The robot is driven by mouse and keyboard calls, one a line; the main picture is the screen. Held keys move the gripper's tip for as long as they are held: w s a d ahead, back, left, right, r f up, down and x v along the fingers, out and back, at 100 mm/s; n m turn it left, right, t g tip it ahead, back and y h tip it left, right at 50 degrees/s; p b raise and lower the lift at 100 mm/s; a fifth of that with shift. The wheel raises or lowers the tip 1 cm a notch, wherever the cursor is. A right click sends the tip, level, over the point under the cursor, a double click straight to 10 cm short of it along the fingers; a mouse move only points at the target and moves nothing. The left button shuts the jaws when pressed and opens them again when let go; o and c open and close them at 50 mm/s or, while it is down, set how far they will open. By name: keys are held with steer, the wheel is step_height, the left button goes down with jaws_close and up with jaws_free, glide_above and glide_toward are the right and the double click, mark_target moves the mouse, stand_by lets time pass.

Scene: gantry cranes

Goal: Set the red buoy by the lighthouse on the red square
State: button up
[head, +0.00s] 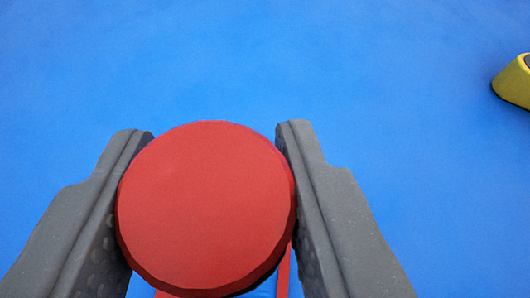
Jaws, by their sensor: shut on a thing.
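The red buoy (206,206) shows its flat round face in the lower middle of the head view. My gripper (215,132) is shut on it, with one grey finger against its left side and one against its right. Thin red strips (284,274) show below the buoy at the bottom edge. They may be part of the red square, but the buoy hides most of that area. I cannot tell how high the buoy is above the floor. The lighthouse is not in view.
The floor (330,70) is plain blue and clear ahead. A yellow rounded object (512,84) with a dark opening is cut off at the right edge.

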mark_target(225, 232)
steer(key=shift+f+b, duration=0.65)
steer(key=shift+f, duration=1.2)
steer(key=o, duration=1)
steer(key=shift+r, duration=0.15)
steer(key=p+v, duration=0.2)
steer(key=v, duration=1)
